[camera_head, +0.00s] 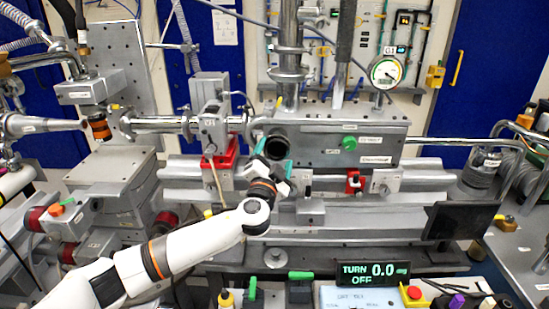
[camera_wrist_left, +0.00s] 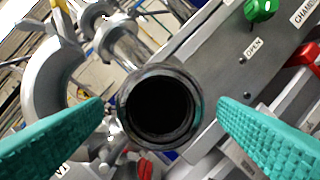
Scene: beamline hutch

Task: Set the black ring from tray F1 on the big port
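The big port (camera_head: 277,147) is a round dark opening at the left front of the grey chamber in the head view. In the left wrist view, a black ring (camera_wrist_left: 126,110) appears around the mouth of the port. I cannot fully tell the ring from the port's own rim. My left gripper (camera_head: 274,160) is at the port, its teal fingers spread. In the left wrist view, the left gripper (camera_wrist_left: 161,102) has one finger on each side of the port, with visible gaps. My right gripper is not in view. I cannot make out tray F1.
The grey chamber (camera_head: 330,160) carries a green knob (camera_head: 349,143) right of the port. A red mount (camera_head: 220,157) stands close on the left. A rail bench runs below.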

